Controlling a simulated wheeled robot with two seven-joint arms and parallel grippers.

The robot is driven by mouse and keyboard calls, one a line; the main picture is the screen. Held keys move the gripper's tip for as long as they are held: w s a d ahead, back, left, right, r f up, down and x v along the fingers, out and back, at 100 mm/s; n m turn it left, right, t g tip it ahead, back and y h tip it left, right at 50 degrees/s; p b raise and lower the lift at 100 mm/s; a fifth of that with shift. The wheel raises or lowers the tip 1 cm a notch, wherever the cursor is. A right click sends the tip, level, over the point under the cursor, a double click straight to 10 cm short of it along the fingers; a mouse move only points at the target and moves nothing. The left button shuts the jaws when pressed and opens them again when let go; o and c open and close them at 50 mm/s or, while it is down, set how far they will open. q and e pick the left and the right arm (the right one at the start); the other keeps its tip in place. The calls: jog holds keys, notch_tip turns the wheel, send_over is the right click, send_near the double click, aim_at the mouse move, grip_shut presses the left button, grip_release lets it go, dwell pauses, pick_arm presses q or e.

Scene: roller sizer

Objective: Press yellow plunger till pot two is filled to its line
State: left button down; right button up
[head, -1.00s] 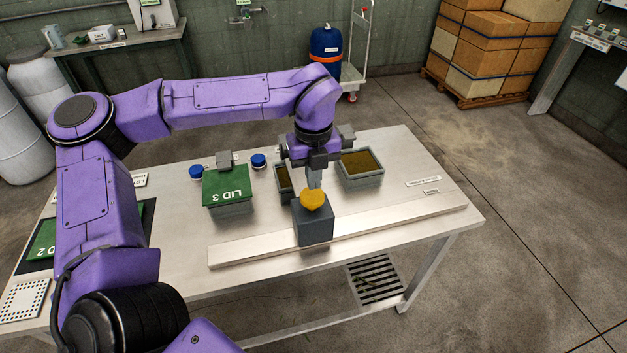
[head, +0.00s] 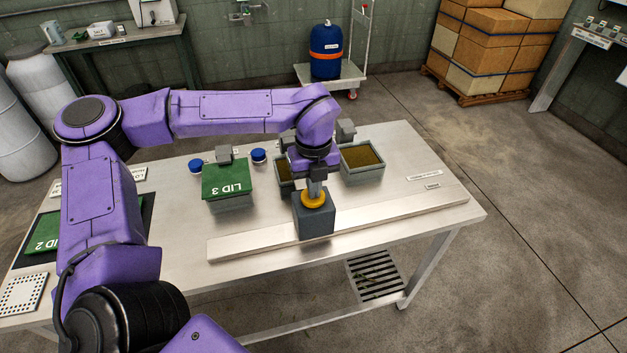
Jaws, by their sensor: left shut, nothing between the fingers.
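The yellow plunger (head: 314,200) sits on top of a dark grey block (head: 315,222) at the front of the table. My left gripper (head: 315,190) is shut and empty, pointing down with its fingertips at the plunger's top; the plunger shows low against the block. A grey pot with brown content (head: 284,178) stands behind the gripper, partly hidden by it, so its level and line cannot be read. Another grey pot with brown content (head: 362,162) stands to the right. A pot under the green LID 3 (head: 228,178) stands to the left. My right gripper is not in view.
A metal rail (head: 400,213) runs along the front of the table (head: 420,160), under the block. Two blue-capped things (head: 259,155) stand behind the lidded pot. The green LID 2 (head: 50,232) lies at the far left. The table's right end is mostly clear.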

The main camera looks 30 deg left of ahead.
pick_arm(q)
jog(key=shift+s+f, duration=0.15)
jog(key=shift+f, duration=0.05)
jog(key=r+p, duration=0.3)
jog(key=r, duration=0.1)
jog(key=shift+w+r+p, duration=0.2)
jog(key=shift+r+p, duration=0.05)
jog(key=shift+p, duration=0.15)
notch_tip(320, 180, up, 10)
jog(key=b, duration=0.2)
dwell(0.4)
